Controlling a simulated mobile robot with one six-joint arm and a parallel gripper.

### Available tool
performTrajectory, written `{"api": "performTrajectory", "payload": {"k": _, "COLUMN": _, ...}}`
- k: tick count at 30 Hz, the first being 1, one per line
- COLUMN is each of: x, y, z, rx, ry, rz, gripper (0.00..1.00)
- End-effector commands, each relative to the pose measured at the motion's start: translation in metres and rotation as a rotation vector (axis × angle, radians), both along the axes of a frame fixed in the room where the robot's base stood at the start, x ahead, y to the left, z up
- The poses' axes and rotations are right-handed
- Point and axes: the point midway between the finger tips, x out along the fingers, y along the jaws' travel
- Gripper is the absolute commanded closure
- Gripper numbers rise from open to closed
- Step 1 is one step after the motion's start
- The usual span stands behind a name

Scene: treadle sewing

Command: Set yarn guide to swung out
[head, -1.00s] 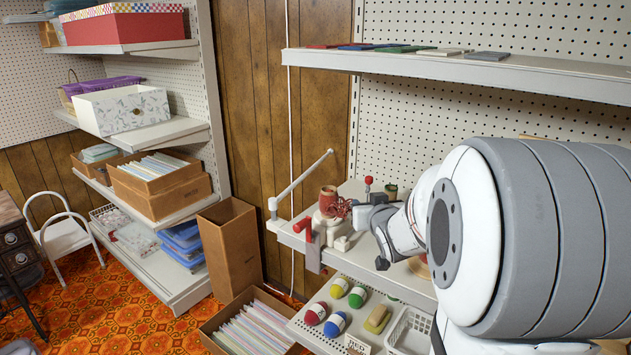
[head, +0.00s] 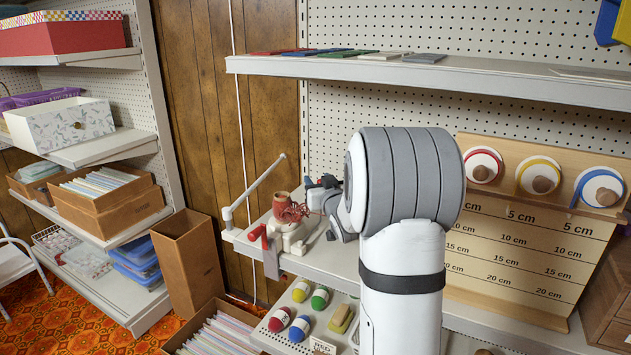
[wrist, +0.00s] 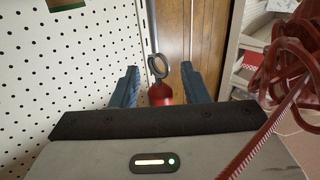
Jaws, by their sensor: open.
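The yarn winder (head: 290,240) is a pale device with a red crank handle (head: 257,233), clamped at the left end of the shelf. Red yarn (head: 291,213) is on it, beside a reddish-brown cone (head: 281,201). In the wrist view, a red knob (wrist: 160,95) with a dark loop (wrist: 158,67) appears to be the yarn guide. It lies between the fingers of my gripper (wrist: 156,88). The fingers are open and spread to either side; I cannot tell contact. In the head view my gripper (head: 322,190) is right of the yarn, and the knob is hidden.
A thin grey arm (head: 256,188) slants up from the shelf's left corner. Red yarn strands (wrist: 290,60) hang close at the right of the wrist view. Pegboard (wrist: 70,65) is close on its left. Coloured yarn balls (head: 299,328) sit on the shelf below.

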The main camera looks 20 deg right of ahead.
Motion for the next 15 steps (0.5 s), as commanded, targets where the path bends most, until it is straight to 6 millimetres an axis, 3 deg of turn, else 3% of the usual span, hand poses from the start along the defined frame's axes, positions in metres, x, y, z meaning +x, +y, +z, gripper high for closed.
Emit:
{"api": "performTrajectory", "payload": {"k": 7, "x": 0.0009, "y": -0.0003, "z": -0.0001, "rx": 0.0, "ry": 0.0, "rz": 0.0, "gripper": 0.59}}
{"api": "performTrajectory", "payload": {"k": 15, "x": 0.0005, "y": -0.0007, "z": -0.0001, "rx": 0.0, "ry": 0.0, "rz": -0.001, "gripper": 0.81}}
